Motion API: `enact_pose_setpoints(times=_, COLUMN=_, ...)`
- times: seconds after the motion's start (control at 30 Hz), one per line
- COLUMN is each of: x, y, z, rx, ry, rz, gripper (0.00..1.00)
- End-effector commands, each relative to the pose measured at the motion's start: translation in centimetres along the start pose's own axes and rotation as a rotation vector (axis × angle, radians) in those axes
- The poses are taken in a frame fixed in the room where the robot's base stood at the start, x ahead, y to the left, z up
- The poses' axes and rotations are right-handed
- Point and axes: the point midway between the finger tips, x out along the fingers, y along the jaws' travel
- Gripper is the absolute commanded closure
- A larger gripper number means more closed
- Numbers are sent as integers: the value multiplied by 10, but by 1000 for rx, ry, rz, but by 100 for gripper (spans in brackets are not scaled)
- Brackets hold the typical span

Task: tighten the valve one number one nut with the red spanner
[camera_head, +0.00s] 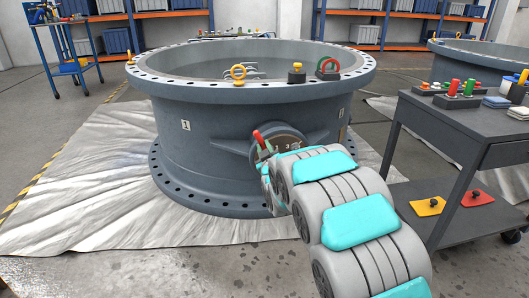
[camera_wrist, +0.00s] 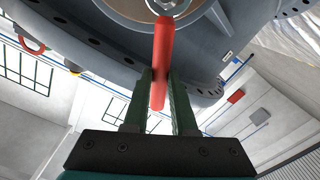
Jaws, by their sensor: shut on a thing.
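Valve one (camera_head: 200,150) is a large grey flanged ring with a "1" label on its side. A round hub plate (camera_head: 287,135) with nuts and a visible "3" sits on its front. The red spanner (camera_head: 259,139) stands tilted at the plate's left side. In the wrist view, the red spanner (camera_wrist: 162,45) runs down between the fingers of my gripper (camera_wrist: 161,78), which is shut on its handle. The spanner's metal head is around or against a nut (camera_wrist: 168,4) at the top edge; the exact fit is cut off. In the head view my arm hides most of the gripper.
On the valve rim lie a yellow ring (camera_head: 238,73), a yellow-knobbed block (camera_head: 297,73) and a red-green item (camera_head: 328,67). A dark tool cart (camera_head: 470,140) stands at right, near my arm. A blue trolley (camera_head: 70,55) is at back left. The sheet at left (camera_head: 90,190) is clear.

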Motion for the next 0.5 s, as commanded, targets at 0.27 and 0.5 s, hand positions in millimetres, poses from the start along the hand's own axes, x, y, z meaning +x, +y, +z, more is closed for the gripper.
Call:
enact_pose_setpoints(times=0.27, x=14, y=2, z=-2, rx=1, ry=4, rz=2, gripper=100)
enact_pose_setpoints(times=0.5, x=35, y=1, z=-1, rx=1, ry=1, rz=2, gripper=100)
